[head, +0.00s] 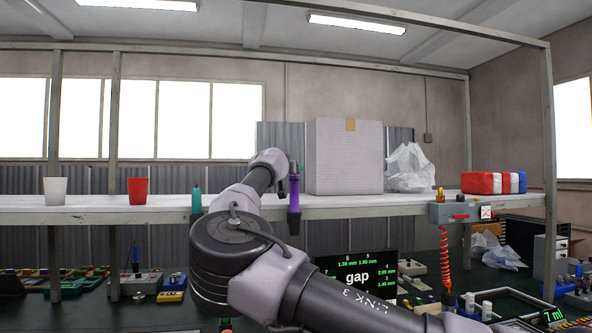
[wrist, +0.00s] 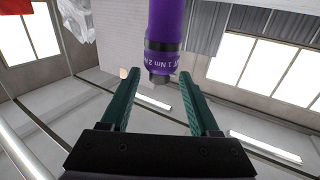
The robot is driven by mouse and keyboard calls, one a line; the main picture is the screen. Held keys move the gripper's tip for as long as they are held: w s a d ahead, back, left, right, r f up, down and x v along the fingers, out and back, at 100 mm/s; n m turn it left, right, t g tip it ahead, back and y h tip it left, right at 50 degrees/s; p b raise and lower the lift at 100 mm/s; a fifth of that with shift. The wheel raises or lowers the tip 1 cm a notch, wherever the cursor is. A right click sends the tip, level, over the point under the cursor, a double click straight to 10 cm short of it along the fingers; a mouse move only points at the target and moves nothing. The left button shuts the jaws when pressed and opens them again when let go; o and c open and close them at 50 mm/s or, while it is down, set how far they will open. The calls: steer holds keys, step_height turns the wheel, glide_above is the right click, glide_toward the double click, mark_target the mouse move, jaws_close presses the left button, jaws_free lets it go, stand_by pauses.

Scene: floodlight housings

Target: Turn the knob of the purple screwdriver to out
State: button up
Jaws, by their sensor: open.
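The purple screwdriver (head: 294,196) hangs upright at the shelf's front edge, in the middle of the head view. In the wrist view its purple body (wrist: 166,24) comes down from the top, with white lettering on a band and a dark grey end piece (wrist: 158,66). My gripper (wrist: 158,76) has teal fingers spread wide, one on each side of that end piece. There is clear space on both sides, and I cannot tell whether the end is at fingertip depth. In the head view my arm reaches up beside the screwdriver, and my fingers are not clearly seen.
A teal tool (head: 196,201) hangs to the left. On the shelf stand a white cup (head: 57,191), a red cup (head: 138,191), a big box (head: 345,157), a plastic bag (head: 409,168) and a red-white-blue pack (head: 493,183). A "gap" display (head: 357,279) stands below.

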steer(key=v, duration=0.6)
steer(key=shift+s, duration=0.1)
stand_by(0.3)
